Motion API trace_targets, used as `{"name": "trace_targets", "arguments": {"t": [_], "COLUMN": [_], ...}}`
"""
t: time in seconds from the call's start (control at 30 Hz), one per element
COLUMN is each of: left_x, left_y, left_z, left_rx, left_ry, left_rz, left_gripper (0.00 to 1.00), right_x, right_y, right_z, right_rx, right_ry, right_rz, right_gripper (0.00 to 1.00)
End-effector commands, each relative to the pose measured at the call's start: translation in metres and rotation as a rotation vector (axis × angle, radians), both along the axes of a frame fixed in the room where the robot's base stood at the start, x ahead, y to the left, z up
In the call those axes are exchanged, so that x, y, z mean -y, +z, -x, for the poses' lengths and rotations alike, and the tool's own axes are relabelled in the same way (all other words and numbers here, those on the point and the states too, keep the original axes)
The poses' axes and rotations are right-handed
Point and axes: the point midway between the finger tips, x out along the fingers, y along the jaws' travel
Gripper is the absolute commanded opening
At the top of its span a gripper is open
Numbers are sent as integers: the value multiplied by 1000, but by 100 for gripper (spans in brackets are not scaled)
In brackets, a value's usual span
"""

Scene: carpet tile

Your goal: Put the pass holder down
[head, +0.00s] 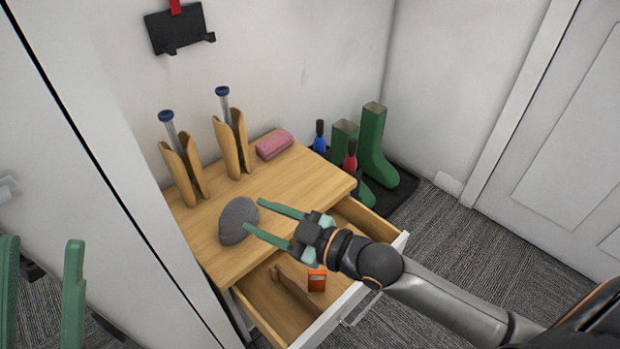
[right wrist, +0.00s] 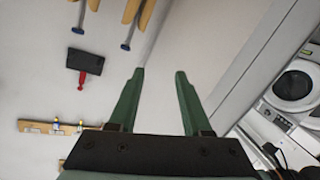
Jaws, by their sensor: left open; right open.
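A small orange case with a pale mark (head: 317,279), which looks like the pass holder, sits in the open drawer (head: 262,296) of the wooden cabinet, right of a thin divider. My right gripper (head: 254,215) is open above the cabinet top and near the drawer, its green fingers pointing left toward a grey rounded thing (head: 238,220). In the right wrist view its fingers (right wrist: 160,72) are apart with nothing between them. My left gripper (head: 42,245) is open and empty at the left edge, away from the cabinet.
The cabinet top (head: 300,185) holds two wooden stands (head: 183,170) with blue-topped rods and a pink case (head: 274,145). A black wall bracket (head: 180,28) hangs above. Green boots (head: 375,145) stand on a dark tray at right. A white panel (head: 130,170) stands at left.

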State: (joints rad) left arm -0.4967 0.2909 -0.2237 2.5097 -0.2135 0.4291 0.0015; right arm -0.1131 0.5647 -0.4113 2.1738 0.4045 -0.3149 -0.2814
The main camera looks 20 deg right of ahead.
Motion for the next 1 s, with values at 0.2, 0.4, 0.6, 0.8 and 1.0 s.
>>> {"name": "trace_targets", "arguments": {"t": [0.2, 0.4, 0.6, 0.8, 1.0], "left_x": [1, 1, 1, 1, 1], "left_y": [0, 0, 0, 0, -1], "left_z": [0, 0, 0, 0, 0], "left_rx": [-3, -3, -3, -3, -3], "left_ry": [-2, -4, -4, -4, -4], "left_rz": [2, 2, 2, 2, 2], "left_gripper": [50, 50, 50, 50, 50], "right_x": [8, 21, 24, 24, 24], "right_y": [122, 188, 206, 206, 206], "right_z": [57, 114, 135, 135, 135], "right_rx": [421, 695, 786, 787, 787], "right_ry": [-67, -71, -58, -57, -57], "right_rz": [-281, -379, -394, -394, -393], "right_gripper": [49, 49, 49, 49, 49]}}
